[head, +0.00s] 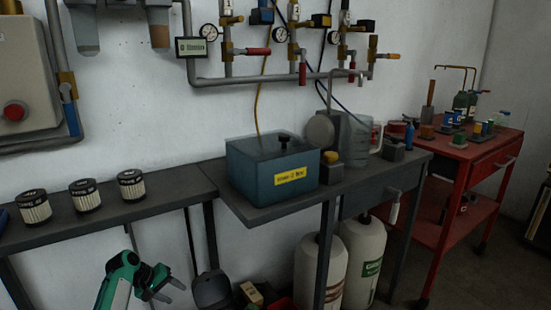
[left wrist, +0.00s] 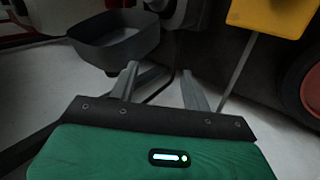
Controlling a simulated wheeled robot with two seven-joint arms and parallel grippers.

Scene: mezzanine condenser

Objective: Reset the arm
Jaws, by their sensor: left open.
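My left gripper (head: 172,287) is at the bottom of the head view, on a green and grey arm, low in front of the bench. In the left wrist view its two grey fingers (left wrist: 160,85) are apart with nothing between them. It touches nothing that I can see. My right gripper is not in either view.
A dark bench (head: 108,208) carries several canisters, one of them at its right end (head: 131,185). A blue-grey box (head: 245,168) sits on the middle bench. A red cart (head: 460,165) stands right. A dark bin (left wrist: 115,38) shows beyond the fingers.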

